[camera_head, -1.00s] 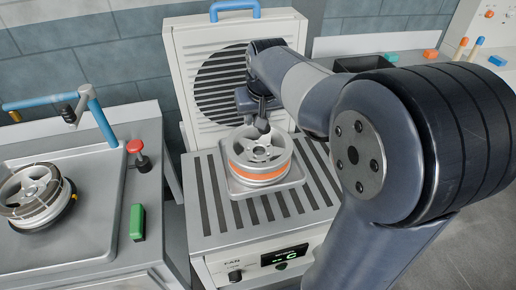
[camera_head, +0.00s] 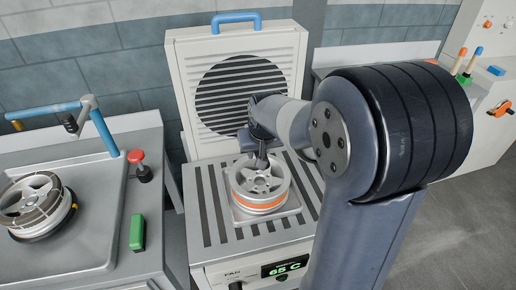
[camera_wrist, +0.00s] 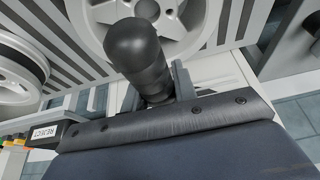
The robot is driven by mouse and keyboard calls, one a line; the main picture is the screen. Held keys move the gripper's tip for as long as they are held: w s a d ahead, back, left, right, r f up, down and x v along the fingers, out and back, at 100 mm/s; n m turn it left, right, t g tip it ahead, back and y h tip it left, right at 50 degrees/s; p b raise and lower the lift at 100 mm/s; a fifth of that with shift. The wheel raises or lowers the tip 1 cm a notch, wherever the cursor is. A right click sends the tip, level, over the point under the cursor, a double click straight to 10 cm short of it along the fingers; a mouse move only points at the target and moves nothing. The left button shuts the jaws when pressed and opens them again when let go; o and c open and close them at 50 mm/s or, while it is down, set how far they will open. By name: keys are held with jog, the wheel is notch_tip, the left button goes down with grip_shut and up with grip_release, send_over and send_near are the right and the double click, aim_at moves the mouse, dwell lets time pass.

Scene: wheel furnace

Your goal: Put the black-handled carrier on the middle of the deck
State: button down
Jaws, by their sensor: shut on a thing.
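The carrier is a grey square tray (camera_head: 243,219) bearing a silver wheel (camera_head: 262,190) with an orange band. It is over the middle of the slatted deck (camera_head: 306,226), level; I cannot tell whether it rests on the slats or hangs just above. Its black handle (camera_wrist: 138,52) shows large in the wrist view, in front of the wheel's spokes (camera_wrist: 190,22). My gripper (camera_head: 261,160) is above the wheel's centre, shut on the black handle; its jaws (camera_wrist: 152,92) also show in the wrist view. My arm hides the deck's right side.
A white panel (camera_head: 286,60) with a round grille and blue handle stands behind the deck. Below it a display (camera_head: 284,267) reads 65 C. At left, a bench holds another wheel (camera_head: 35,203), a red knob (camera_head: 136,156) and a green block (camera_head: 137,232).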

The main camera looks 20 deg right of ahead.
jog(key=c, duration=1.1)
grip_release()
jog(key=v, duration=1.2)
jog(key=shift+s, duration=0.1)
